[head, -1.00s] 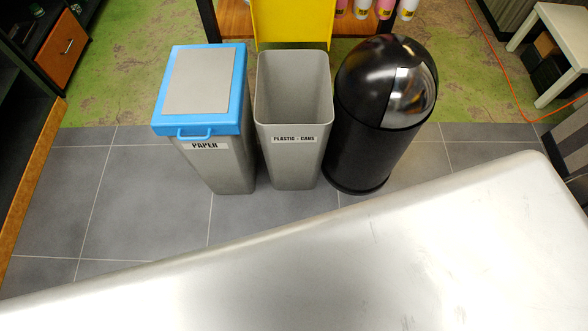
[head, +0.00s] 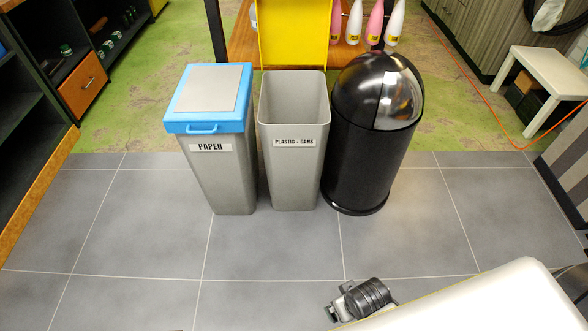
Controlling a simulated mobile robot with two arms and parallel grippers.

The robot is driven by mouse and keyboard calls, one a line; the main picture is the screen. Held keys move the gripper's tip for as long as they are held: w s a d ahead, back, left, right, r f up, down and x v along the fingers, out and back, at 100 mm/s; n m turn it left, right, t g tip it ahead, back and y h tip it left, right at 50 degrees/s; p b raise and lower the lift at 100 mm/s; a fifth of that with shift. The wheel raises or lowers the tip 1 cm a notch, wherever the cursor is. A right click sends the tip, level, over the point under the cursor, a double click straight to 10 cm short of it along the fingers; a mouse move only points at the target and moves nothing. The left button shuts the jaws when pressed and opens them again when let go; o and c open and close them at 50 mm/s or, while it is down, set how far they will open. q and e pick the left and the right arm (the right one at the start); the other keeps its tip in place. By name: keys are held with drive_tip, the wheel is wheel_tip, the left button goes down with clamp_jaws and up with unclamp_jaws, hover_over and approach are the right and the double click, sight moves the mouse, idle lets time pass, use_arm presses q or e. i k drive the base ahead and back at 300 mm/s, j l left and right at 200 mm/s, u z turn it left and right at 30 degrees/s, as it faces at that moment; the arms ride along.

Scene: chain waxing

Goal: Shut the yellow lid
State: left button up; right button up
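The yellow lid (head: 294,32) stands open and upright at the back edge of the grey bin labelled "PLASTIC - CANS" (head: 294,175). The bin's mouth is uncovered, and the lid's top runs out of the frame. A dark part that looks like my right gripper (head: 360,299) shows low at the bottom right, beside a pale arm-like shape. It is well in front of the bin and apart from it. Its fingers cannot be made out, so I cannot tell if it is open or shut. My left gripper is not in view.
A grey bin labelled "PAPER" with a blue-rimmed lid (head: 207,127) stands left of the open bin, its lid down. A black domed bin (head: 372,140) stands close on the right. The tiled floor (head: 140,240) in front is clear.

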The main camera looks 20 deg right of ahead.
sight(292, 32)
drive_tip(key=u, duration=0.2)
drive_tip(key=i+l+u, duration=0.15)
drive_tip(key=l+u, duration=0.15)
drive_tip(key=i+l+u, duration=0.1)
drive_tip(key=l+u, duration=0.15)
drive_tip(key=i+l+u, duration=0.1)
drive_tip(key=l+u, duration=0.2)
